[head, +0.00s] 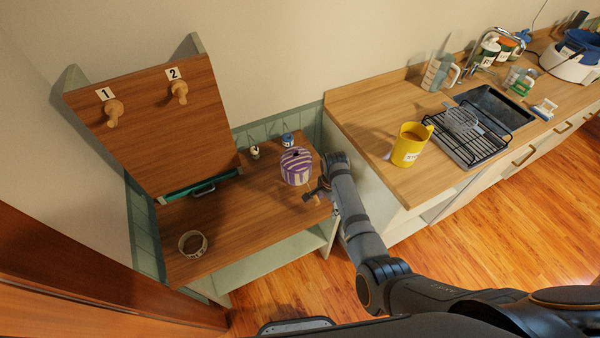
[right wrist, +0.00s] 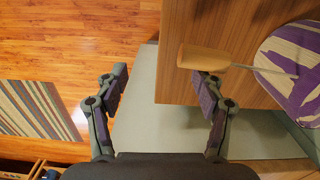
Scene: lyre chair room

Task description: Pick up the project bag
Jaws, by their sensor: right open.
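The project bag, a rounded purple-and-white striped bag (head: 296,168), sits on the wooden bench top near its right end. It also shows, cut off, at the right edge of the right wrist view (right wrist: 296,72). My left gripper is not in view.
A tilted panel with numbered pegs (head: 145,125) stands at the left. A counter (head: 385,130) with a yellow jug (head: 409,146) and dish rack is close on the right.

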